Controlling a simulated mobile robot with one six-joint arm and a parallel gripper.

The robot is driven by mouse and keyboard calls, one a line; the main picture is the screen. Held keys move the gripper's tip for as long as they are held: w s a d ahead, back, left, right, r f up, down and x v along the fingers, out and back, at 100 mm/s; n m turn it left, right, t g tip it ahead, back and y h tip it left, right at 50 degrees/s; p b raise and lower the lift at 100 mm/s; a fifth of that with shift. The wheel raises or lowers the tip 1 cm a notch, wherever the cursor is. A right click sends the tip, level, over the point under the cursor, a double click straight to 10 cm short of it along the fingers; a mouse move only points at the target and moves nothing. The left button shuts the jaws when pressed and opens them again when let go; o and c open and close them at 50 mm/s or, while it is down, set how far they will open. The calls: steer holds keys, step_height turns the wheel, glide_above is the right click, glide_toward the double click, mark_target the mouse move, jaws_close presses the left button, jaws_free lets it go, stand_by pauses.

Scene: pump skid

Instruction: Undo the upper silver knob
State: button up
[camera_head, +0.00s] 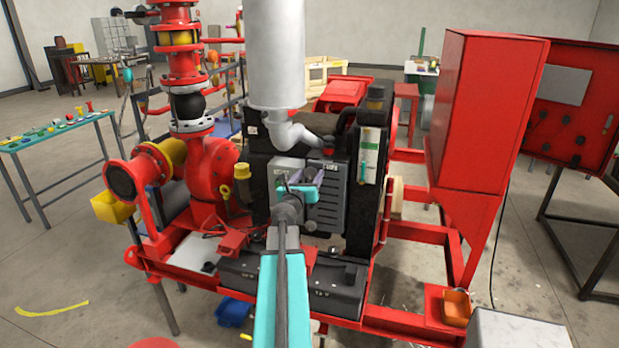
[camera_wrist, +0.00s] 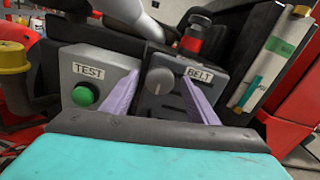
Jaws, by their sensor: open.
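A round silver-grey knob (camera_wrist: 160,81) sits on the grey louvred cover (camera_wrist: 147,106) marked BELT in the wrist view. My gripper (camera_wrist: 160,76) is open, with one pale purple finger on each side of the knob. I see a gap on both sides, and I cannot tell how far the fingertips are from the cover. In the head view my gripper (camera_head: 304,184) is in front of the cover (camera_head: 327,212), and I cannot make out the upper knob there. The lower part of the cover is hidden behind my gripper in the wrist view.
Left of the cover is a grey TEST box (camera_wrist: 98,75) with a green button (camera_wrist: 85,95). A red-and-black cap (camera_wrist: 194,42) stands above the cover. A clear gauge panel (camera_wrist: 272,60) is at the right. Black batteries (camera_head: 335,290) sit below on the red skid.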

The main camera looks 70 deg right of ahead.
steer(key=c, duration=0.8)
steer(key=shift+s+a, duration=0.1)
steer(key=shift+s, duration=0.15)
steer(key=shift+c, duration=1.3)
steer(key=shift+w, duration=0.25)
